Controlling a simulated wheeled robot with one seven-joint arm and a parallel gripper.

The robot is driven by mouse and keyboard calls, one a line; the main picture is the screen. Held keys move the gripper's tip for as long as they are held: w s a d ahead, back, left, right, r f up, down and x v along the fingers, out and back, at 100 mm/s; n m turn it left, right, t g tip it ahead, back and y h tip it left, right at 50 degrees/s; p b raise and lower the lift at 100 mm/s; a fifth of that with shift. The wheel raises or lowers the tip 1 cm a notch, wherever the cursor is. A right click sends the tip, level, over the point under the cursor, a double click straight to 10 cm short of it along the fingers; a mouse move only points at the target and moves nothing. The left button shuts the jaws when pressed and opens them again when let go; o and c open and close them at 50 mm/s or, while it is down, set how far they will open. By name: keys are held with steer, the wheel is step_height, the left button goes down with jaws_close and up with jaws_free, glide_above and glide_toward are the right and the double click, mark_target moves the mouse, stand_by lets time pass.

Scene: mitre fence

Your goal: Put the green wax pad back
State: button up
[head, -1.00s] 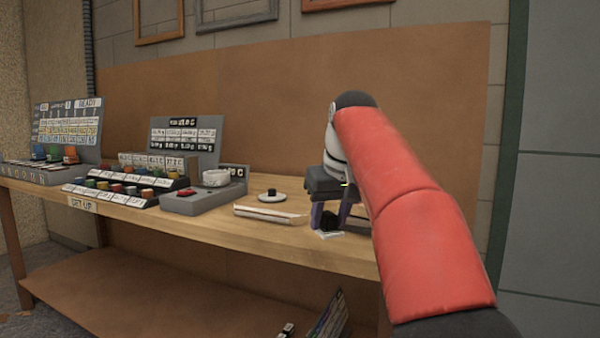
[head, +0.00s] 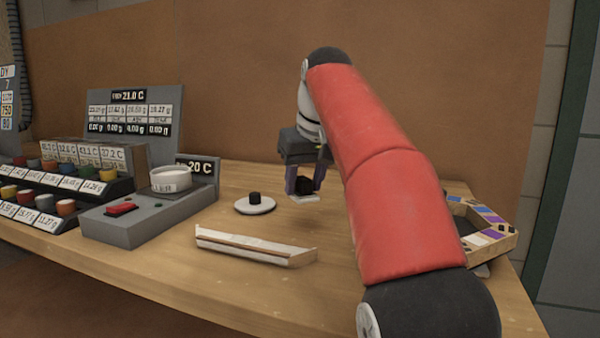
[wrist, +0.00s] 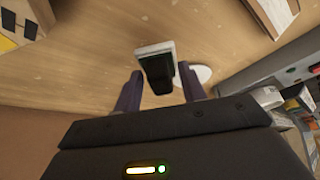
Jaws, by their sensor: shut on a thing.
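My gripper (head: 303,188) is shut on a small pad (head: 305,197) with a pale flat base and a black grip block. In the wrist view the pad (wrist: 155,50) sits between the two purple-grey fingers (wrist: 160,90). A dark greenish strip shows between its pale slab and black block; the colour of its far face is hidden. In the head view the pad is low over the bench or touching it; I cannot tell which.
A white disc with a black knob (head: 255,205) lies left of my gripper. A long pale trough (head: 255,247) lies in front of it. A grey device with a white pot (head: 150,210) and racks of coloured jars (head: 45,200) stand further left. Bare bench lies around the trough.

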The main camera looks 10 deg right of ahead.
mark_target(307, 184)
steer(key=f, duration=0.4)
steer(key=shift+s+f+b, duration=0.1)
steer(key=shift+s+b, duration=0.1)
steer(key=shift+b, duration=0.1)
steer(key=shift+f+b, duration=0.5)
steer(key=shift+f, duration=0.2)
steer(key=shift+f+b, duration=0.35)
steer(key=shift+f, duration=0.05)
steer(key=o, duration=1)
steer(key=shift+o, duration=0.2)
steer(key=shift+r, duration=0.15)
steer(key=shift+r+p, duration=0.85)
steer(key=shift+p, duration=0.25)
steer(key=shift+r, duration=0.5)
steer(key=shift+r, duration=0.1)
